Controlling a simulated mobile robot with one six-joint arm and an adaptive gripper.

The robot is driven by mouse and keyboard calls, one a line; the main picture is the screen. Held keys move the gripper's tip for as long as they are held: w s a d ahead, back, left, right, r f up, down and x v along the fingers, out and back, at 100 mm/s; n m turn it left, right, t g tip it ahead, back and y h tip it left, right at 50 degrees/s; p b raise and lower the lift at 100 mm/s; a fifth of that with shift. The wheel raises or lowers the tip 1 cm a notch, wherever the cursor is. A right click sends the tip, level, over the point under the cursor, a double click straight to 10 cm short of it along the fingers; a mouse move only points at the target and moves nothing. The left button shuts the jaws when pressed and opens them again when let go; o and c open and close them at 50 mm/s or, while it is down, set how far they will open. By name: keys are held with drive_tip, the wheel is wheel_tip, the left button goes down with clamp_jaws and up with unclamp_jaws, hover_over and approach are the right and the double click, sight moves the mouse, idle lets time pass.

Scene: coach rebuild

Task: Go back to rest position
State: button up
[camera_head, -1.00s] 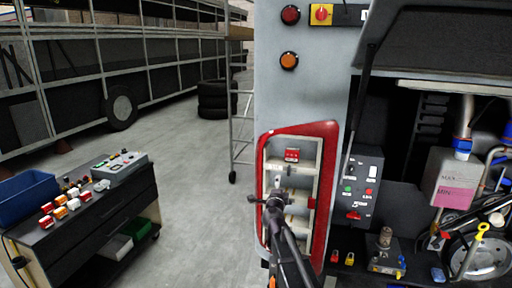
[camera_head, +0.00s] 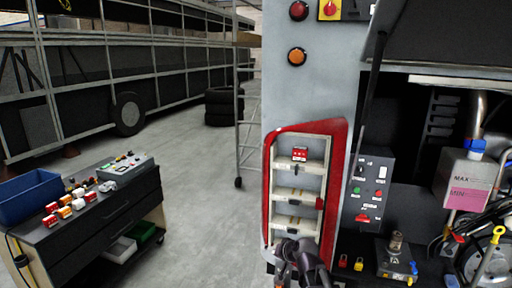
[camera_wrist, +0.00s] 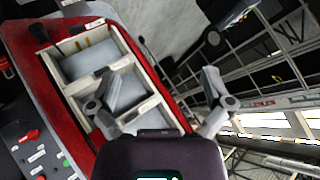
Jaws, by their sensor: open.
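My gripper (camera_wrist: 163,98) is open and empty in the wrist view, its two fingers spread wide apart. In the head view my arm's end (camera_head: 298,262) is low, in front of the bottom of the red-framed light case (camera_head: 335,180). The case has stacked compartments, and a small red-and-white module (camera_head: 300,154) sits in the top one. The lowest part of the case is hidden by my arm. In the wrist view the same case (camera_wrist: 60,95) appears tilted, behind the left finger.
A dark tool cart (camera_head: 100,215) with a blue bin (camera_head: 30,197), several small modules and a grey control box (camera_head: 125,168) stands at left. A switch panel (camera_head: 368,192) and the open engine bay are at right. Grey floor is free between cart and coach.

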drive_tip(key=s+d+f+n+g+h+b, duration=0.1)
drive_tip(key=s+d+f+g, duration=0.3)
drive_tip(key=s, duration=0.5)
drive_tip(key=s+d+f+g+h+b, duration=0.1)
drive_tip(key=s+d+f+g+h, duration=0.3)
drive_tip(key=s+d+f, duration=0.2)
drive_tip(key=s+d, duration=0.1)
drive_tip(key=s, duration=0.1)
drive_tip(key=shift+s+n+h+b, duration=0.3)
drive_tip(key=shift+s+n+b, duration=0.1)
